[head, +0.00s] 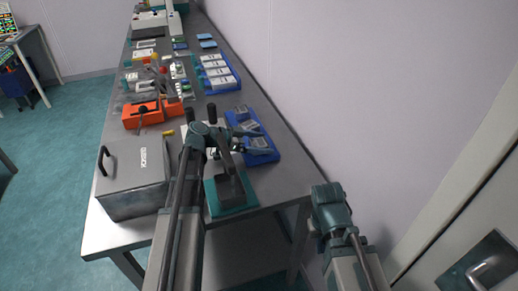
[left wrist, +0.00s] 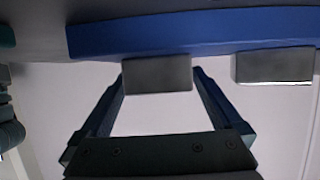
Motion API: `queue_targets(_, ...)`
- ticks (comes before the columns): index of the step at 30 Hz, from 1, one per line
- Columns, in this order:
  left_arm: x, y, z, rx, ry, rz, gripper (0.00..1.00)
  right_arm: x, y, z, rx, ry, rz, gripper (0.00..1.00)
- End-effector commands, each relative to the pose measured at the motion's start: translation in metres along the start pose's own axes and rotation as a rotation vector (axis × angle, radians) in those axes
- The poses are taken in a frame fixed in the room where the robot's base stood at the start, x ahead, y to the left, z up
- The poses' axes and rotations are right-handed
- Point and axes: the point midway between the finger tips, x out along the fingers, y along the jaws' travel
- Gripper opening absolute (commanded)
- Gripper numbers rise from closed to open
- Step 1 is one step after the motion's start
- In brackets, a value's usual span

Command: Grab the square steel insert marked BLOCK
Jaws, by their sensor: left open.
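Grey steel inserts sit in a blue tray (head: 265,157) near the wall in the head view. In the left wrist view a grey square-faced insert (left wrist: 157,76) stands out from the blue tray edge (left wrist: 190,35), and a second grey insert (left wrist: 274,66) is to its right. No BLOCK marking can be read on either. My left gripper (left wrist: 160,72) is open, with one finger on each side of the first insert; contact cannot be told. In the head view my left gripper (head: 252,129) is over the blue tray, partly hiding it. My right arm shows at lower right, without its gripper.
A grey metal box (head: 133,180) stands at the bench's near left. A press-like tool on a green base (head: 231,195) is close below my left gripper. Orange tools (head: 143,114) and another blue tray with white boxes (head: 217,75) are farther back. The wall borders the bench's right side.

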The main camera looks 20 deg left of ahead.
Motion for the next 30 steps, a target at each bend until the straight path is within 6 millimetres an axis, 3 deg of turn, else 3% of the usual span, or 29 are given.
queue_targets(4,-0.0008,0.0000,-0.0005,0.000,0.000,0.000,0.98,-0.0008,0.0001,0.0000,0.000,0.000,0.000,0.00)
queue_targets(20,-0.0012,0.0000,-0.0004,0.000,0.000,0.000,0.03,-0.0008,0.0001,0.0001,0.000,0.000,0.000,0.00)
queue_targets(30,-0.0020,0.0000,-0.0025,0.000,0.001,0.000,0.00,-0.0029,0.0003,0.0002,0.000,0.000,0.000,0.00)
